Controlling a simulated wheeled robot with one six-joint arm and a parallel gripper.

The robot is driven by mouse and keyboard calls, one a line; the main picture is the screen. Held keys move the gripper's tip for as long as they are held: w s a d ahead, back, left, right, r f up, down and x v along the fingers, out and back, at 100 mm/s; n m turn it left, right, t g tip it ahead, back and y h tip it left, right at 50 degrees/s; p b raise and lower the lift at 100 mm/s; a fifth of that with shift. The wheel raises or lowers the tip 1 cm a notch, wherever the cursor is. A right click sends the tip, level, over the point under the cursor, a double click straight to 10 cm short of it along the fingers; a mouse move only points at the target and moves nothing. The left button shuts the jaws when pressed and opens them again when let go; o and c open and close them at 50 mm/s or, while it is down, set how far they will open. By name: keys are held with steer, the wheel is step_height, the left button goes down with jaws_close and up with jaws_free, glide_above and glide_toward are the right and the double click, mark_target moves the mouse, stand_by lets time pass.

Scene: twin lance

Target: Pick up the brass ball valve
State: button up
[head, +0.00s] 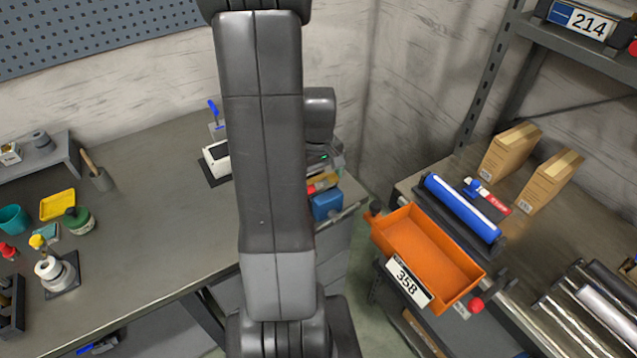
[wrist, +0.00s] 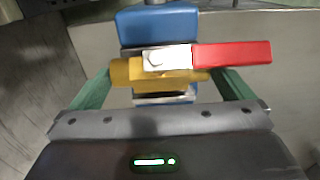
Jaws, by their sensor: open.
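The brass ball valve (wrist: 130,72) has a yellow-gold body, a silver top plate and a red lever (wrist: 235,54) pointing right in the wrist view. In the head view a small part of the valve (head: 325,183) shows beside my arm, on the bench. My gripper (wrist: 162,76) is open, with its green fingers on either side of the brass body. Whether the fingers touch it I cannot tell. The red lever passes above the right finger in the picture. The fingertips are partly hidden by the valve.
Blue blocks (wrist: 157,24) lie behind and in front of the valve; blue also shows in the head view (head: 327,205). A white device (head: 216,158) stands left of my arm. An orange bin (head: 425,250) stands on the right bench. The middle of the left bench (head: 160,190) is clear.

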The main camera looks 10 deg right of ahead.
steer(key=shift+f, duration=0.6)
steer(key=shift+c, duration=0.4)
steer(key=c, duration=1)
